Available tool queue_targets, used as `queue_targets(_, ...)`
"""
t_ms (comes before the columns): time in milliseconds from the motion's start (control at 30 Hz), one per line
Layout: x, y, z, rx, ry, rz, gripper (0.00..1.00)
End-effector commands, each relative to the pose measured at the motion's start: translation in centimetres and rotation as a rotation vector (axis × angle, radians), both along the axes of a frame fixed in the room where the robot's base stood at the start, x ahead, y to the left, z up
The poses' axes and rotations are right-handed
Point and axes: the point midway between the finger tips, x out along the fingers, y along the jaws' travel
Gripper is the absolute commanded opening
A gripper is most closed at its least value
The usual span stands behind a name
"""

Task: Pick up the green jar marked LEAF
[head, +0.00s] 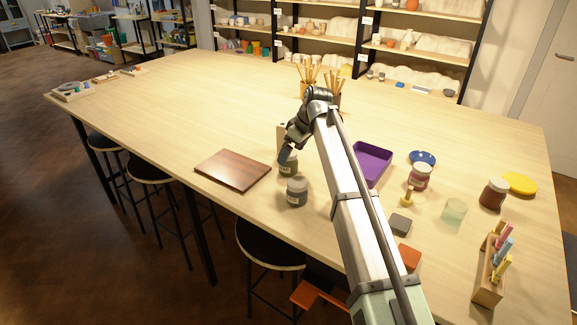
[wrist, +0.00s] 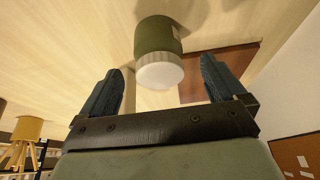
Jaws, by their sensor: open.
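A green jar (head: 289,170) with a white ribbed lid stands on the table just right of the brown board. My gripper (head: 286,155) is right above and against it in the head view and hides part of its top. In the wrist view the green jar (wrist: 158,38) shows with its lid facing me, between the lines of the two fingers. My gripper (wrist: 162,70) is open, with nothing held between the fingers. A label patch shows at the jar's side, but its word is too small to read.
A grey jar (head: 297,191) stands close in front of the green jar. The brown board (head: 241,158) lies left. A purple tray (head: 375,152), a red jar (head: 420,179) and a wooden rack (head: 487,290) are right of my arm. The table's far left is mostly clear.

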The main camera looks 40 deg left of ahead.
Motion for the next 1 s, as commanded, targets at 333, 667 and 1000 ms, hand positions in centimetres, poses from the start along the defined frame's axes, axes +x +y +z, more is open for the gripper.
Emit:
queue_targets(333,0.1,2.0,-3.5,-0.001,0.000,0.000,0.97)
queue_targets(667,0.1,2.3,-4.3,0.000,-0.002,-0.001,0.97)
queue_targets(1000,0.1,2.3,-4.3,0.001,-0.002,-0.001,0.65)
